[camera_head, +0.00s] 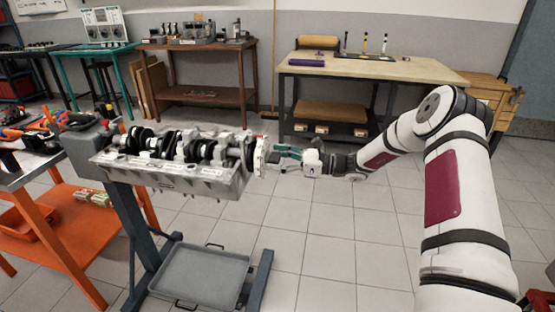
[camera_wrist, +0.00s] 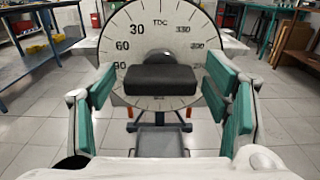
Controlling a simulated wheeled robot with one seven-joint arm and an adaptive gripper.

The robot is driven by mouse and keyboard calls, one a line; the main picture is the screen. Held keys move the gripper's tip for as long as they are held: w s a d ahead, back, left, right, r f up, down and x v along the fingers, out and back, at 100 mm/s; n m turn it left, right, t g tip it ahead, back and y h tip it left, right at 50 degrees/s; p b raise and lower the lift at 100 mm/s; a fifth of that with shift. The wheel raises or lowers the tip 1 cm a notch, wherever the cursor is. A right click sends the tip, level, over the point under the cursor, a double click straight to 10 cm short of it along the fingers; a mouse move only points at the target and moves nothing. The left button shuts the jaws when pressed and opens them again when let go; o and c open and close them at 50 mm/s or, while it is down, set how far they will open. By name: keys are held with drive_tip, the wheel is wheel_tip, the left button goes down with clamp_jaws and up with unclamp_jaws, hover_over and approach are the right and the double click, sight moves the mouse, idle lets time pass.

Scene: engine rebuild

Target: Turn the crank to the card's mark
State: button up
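The crankshaft (camera_head: 180,148) lies in the engine block (camera_head: 180,178) on a stand. A white degree wheel (camera_head: 260,158) shows nearly edge-on at its right end. In the wrist view the wheel (camera_wrist: 160,32) faces me, with TDC near the top, 30, 60 and 90 on the left and 330 on the right. A dark block (camera_wrist: 160,78) stands in front of the wheel and hides its middle. My gripper (camera_wrist: 160,86) is open, its green pads apart on both sides of the block, with visible gaps. In the head view my gripper (camera_head: 287,151) faces the wheel from the right. I see no readable card.
A grey drip tray (camera_head: 200,275) sits low on the stand. An orange cart (camera_head: 60,235) with tools is at the left. A wooden bench (camera_head: 420,72) with several small items stands behind my arm. The tiled floor in the middle is clear.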

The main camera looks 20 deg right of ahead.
drive_tip(key=v, duration=1.2)
idle(0.4)
